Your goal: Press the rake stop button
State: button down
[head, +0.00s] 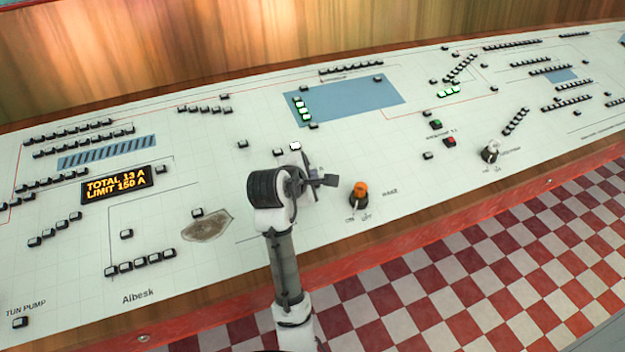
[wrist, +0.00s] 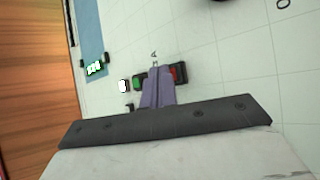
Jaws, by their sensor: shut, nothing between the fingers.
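I cannot tell whether the tips touch anything. In the head view my gripper (head: 330,181) and wrist hide this button pair. The label RAKE (head: 390,193) is printed right of a rotary switch (head: 359,200) with an orange top and ON/OFF marks.
A lit white button (head: 295,146) stands just behind my wrist. Another green button (head: 435,125) and red button (head: 450,141) sit further right, near a silver rotary switch (head: 490,152). An amber display (head: 116,184) is at left. The panel front (head: 440,205) is clear.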

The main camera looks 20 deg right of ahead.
jog(key=shift+f, duration=0.35)
dwell(0.4)
jog(key=shift+r, duration=0.1)
jog(key=shift+s+r+p, duration=0.1)
jog(key=shift+r+p, duration=0.6)
jog(key=shift+p, duration=0.3)
notch_tip(320, 180, up, 2)
jog(key=p, duration=0.2)
jog(key=shift+s+r+p, duration=0.15)
jog(key=shift+p, duration=0.15)
jog(key=shift+s+r+p, duration=0.2)
jog(key=shift+r+p, duration=0.3)
jog(key=shift+r, duration=0.15)
jog(key=shift+s+r+p, duration=0.15)
jog(key=shift+r+p, duration=0.35)
jog(key=shift+r, duration=0.1)
